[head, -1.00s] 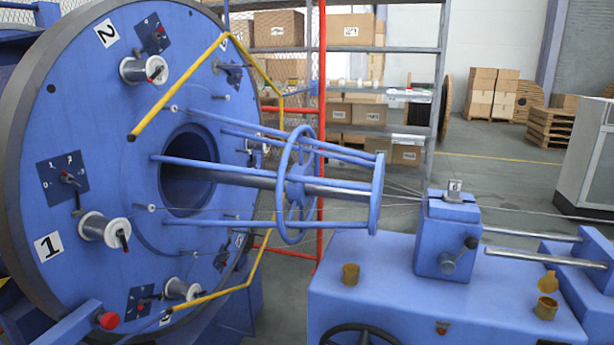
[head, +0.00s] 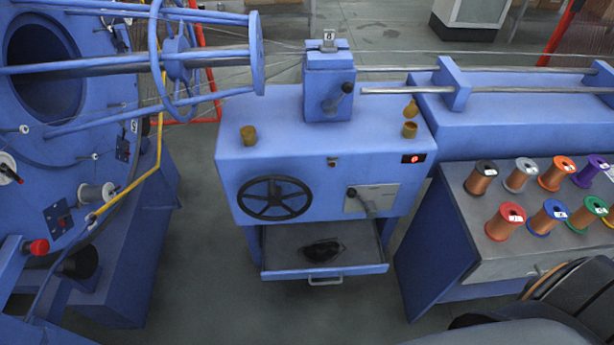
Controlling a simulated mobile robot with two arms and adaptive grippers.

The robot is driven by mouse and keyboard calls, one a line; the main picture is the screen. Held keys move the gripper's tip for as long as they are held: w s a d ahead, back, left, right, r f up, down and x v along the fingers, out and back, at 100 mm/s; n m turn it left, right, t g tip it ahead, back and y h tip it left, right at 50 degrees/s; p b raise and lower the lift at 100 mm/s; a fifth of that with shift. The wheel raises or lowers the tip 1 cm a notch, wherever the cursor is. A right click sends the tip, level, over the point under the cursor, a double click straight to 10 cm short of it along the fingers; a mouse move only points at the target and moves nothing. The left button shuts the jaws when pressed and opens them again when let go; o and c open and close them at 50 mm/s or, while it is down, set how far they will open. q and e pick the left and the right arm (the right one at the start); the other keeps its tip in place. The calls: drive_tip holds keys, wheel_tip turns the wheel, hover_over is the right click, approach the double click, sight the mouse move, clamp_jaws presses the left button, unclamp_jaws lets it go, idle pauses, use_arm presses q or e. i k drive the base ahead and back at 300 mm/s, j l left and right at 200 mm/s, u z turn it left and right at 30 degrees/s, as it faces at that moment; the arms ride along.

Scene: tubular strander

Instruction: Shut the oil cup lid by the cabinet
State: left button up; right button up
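Two brass oil cups stand on top of the blue machine cabinet (head: 290,160) in the head view. The right oil cup (head: 410,130) is near the cabinet's right edge, and its lid (head: 411,108) stands up, open. The left oil cup (head: 248,135) is near the left edge; its top looks covered, with no raised lid showing. Neither of my grippers is in view, and nothing touches either cup.
A blue block (head: 330,90) with a crank handle stands between the cups. A handwheel (head: 274,198) and lever (head: 362,202) are on the cabinet's front. Below, a drawer (head: 325,272) sticks out with a dark object inside. Colored spools (head: 505,222) stand on a bench at right.

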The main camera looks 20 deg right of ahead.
sight(411, 111)
drive_tip(key=i+z, duration=0.1)
drive_tip(key=z, duration=1.3)
